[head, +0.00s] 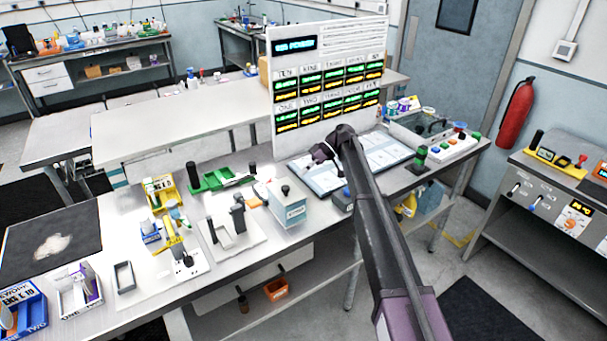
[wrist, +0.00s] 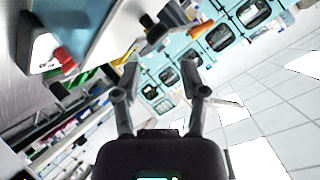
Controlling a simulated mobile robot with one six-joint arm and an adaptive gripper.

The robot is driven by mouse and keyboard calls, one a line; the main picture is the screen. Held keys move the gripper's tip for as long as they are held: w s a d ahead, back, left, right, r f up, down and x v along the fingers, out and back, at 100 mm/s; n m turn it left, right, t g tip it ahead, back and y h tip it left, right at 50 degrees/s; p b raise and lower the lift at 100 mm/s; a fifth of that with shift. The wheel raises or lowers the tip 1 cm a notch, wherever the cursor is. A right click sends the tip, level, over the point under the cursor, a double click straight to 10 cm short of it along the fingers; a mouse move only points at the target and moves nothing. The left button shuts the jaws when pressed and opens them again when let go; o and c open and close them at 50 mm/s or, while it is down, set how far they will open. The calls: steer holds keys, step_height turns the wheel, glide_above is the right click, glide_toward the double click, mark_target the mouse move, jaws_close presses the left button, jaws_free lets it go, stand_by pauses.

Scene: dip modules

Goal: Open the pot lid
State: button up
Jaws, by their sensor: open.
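A box-shaped grey-white pot (head: 288,212) with a label on its front stands on the workbench in the head view. Its flat lid (head: 285,190) lies on top and carries a small black knob. My gripper (head: 322,158) is above the bench, behind and to the right of the pot, and apart from it. In the wrist view my gripper (wrist: 160,66) has its two fingers spread with nothing between them. I cannot make out the pot in the wrist view.
An open white manual (head: 375,158) lies behind the pot, below a tall display board (head: 330,90). A green tray (head: 215,178), a white stand (head: 232,232) and yellow holders crowd the left. A red extinguisher (head: 516,112) hangs on the right wall.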

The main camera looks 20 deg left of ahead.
steer(key=d, duration=0.1)
steer(key=d+m, duration=0.1)
steer(key=shift+s+d+f+t, duration=0.3)
steer(key=shift+d+f+t, duration=0.05)
steer(key=shift+t, duration=0.05)
jaws_close()
steer(key=s+d+f+m+t+h, duration=0.2)
steer(key=s+d+m, duration=0.4)
steer(key=d, duration=1)
steer(key=s+d+f+m+t+h, duration=0.2)
steer(key=s+d+f+m+t, duration=0.2)
steer(key=d, duration=1.2)
steer(key=s+d+f+m+t+h, duration=0.2)
steer(key=s+d+m, duration=0.7)
steer(key=d, duration=0.7)
steer(key=shift+s+d+f+t+h, duration=0.15)
steer(key=shift+s+f+t+h, duration=0.35)
steer(key=shift+s, duration=0.45)
steer(key=shift+r, duration=0.1)
